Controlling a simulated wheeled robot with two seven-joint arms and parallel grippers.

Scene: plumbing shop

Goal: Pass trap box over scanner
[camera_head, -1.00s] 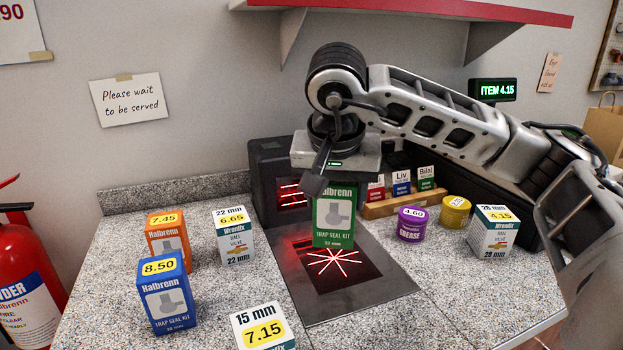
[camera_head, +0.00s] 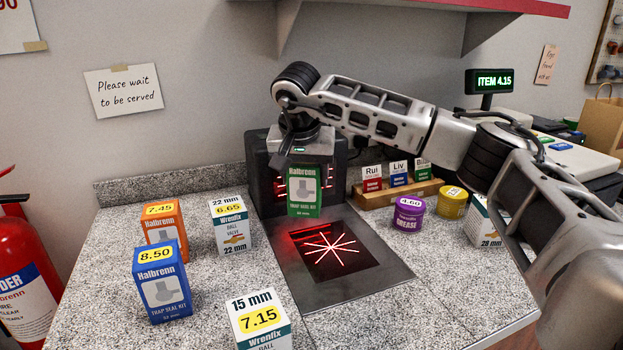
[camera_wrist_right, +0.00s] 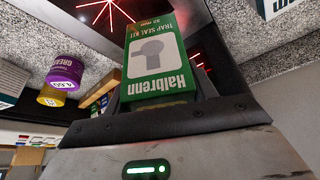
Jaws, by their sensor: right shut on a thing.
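My right gripper (camera_head: 304,158) is shut on the green Halbrenn trap seal kit box (camera_head: 304,194), holding it upright above the back of the scanner plate. In the right wrist view the green box (camera_wrist_right: 155,60) sits between the fingers. The scanner (camera_head: 312,292) has a dark flat plate with a glass window and red star-shaped laser lines, and an upright black tower (camera_head: 262,180) with red lines behind the box. The box hides part of the tower. My left gripper is not in view.
On the left stand an orange box (camera_head: 165,228), a blue trap seal kit box (camera_head: 162,288) and a 22 mm valve box (camera_head: 231,228). A 15 mm box (camera_head: 259,322) stands at the front. A purple tub (camera_head: 408,213), yellow tub (camera_head: 451,203) and 28 mm box (camera_head: 486,225) are right, below my arm.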

